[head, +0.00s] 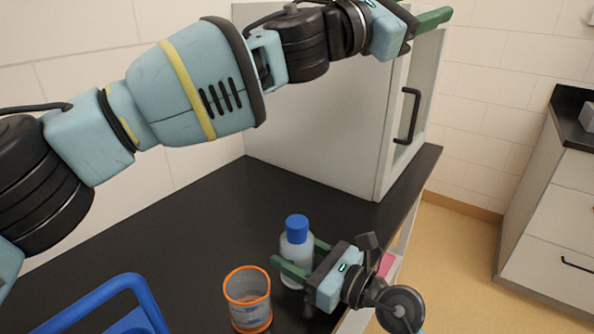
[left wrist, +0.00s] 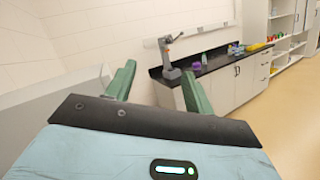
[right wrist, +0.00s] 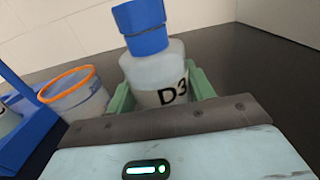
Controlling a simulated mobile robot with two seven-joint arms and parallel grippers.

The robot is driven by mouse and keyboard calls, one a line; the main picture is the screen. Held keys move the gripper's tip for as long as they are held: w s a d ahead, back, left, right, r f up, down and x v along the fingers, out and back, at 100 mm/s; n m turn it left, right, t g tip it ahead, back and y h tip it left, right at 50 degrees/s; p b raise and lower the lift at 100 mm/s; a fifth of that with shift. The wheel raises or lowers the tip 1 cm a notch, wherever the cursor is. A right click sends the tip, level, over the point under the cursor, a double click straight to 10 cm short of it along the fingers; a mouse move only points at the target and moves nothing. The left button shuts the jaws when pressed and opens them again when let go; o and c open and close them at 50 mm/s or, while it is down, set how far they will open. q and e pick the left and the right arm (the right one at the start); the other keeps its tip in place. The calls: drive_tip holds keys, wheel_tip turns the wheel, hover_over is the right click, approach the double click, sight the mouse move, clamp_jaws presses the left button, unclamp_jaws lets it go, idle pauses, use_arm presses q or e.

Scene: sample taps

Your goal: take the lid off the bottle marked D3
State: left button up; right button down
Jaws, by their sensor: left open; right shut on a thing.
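The bottle marked D3 (head: 295,243) stands upright on the black counter in the head view, with a blue lid (head: 297,224) on it. In the right wrist view the bottle (right wrist: 155,75) shows its D3 label, and the blue lid (right wrist: 141,26) sits on top. My right gripper (head: 301,258) is shut on the bottle's body below the lid, one green finger on either side. My left gripper (head: 433,19) is raised high beside the cabinet's upper front, far above the bottle. It is open and empty, its two fingers apart in the left wrist view (left wrist: 158,88).
An orange-rimmed clear beaker (head: 248,300) stands close left of the bottle. A blue carrier with a handle (head: 105,300) is at the near left. A white cabinet (head: 320,120) with a black handle stands behind. The counter (head: 190,240) between them is bare.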

use_arm(q)
drive_tip(key=s+d+f+m+g, duration=0.2)
drive_tip(key=s+m+g, duration=0.2)
drive_tip(key=m+g, duration=0.15)
drive_tip(key=m+g+y, duration=0.4)
drive_tip(key=m+y, duration=1.1)
drive_tip(key=y, duration=0.3)
hover_over(297, 221)
drive_tip(key=d, duration=0.1)
wheel_tip(297, 221, down, 20)
drive_tip(key=shift+s+f, duration=0.1)
drive_tip(key=shift+s, duration=0.05)
drive_tip(key=shift+a+y, duration=0.4)
drive_tip(key=shift+a, duration=0.15)
drive_tip(key=shift+f, duration=4)
